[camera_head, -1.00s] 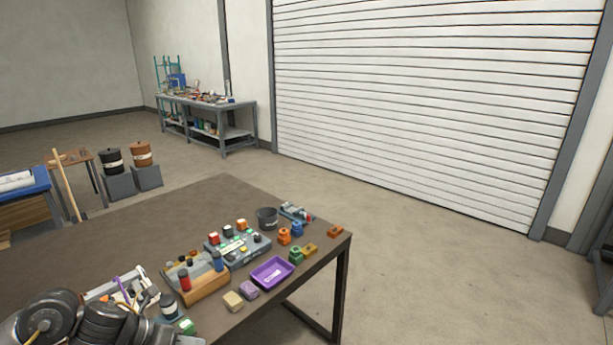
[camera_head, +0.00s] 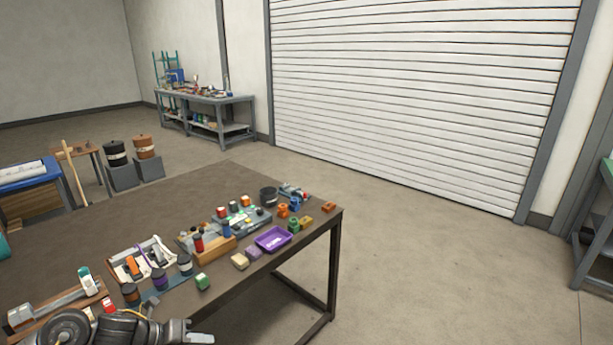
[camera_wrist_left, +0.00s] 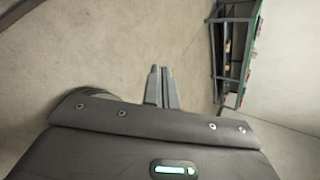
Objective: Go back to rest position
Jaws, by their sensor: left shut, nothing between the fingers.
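My left gripper (camera_head: 203,338) shows at the bottom of the head view, low in front of the near edge of the dark table. In the left wrist view its two grey fingers (camera_wrist_left: 161,88) are together, with nothing between them and bare floor beyond. My left arm's dark links lie at the lower left of the head view and cover part of the table's near corner. My right gripper does not show.
The brown table (camera_head: 130,190) holds a purple tray (camera_head: 273,239), a wooden block holder (camera_head: 210,252), a dark cup (camera_head: 268,196) and several small coloured blocks and jars. Open floor (camera_head: 430,280) lies to the right. A green-topped bench (camera_head: 607,170) stands at the right edge.

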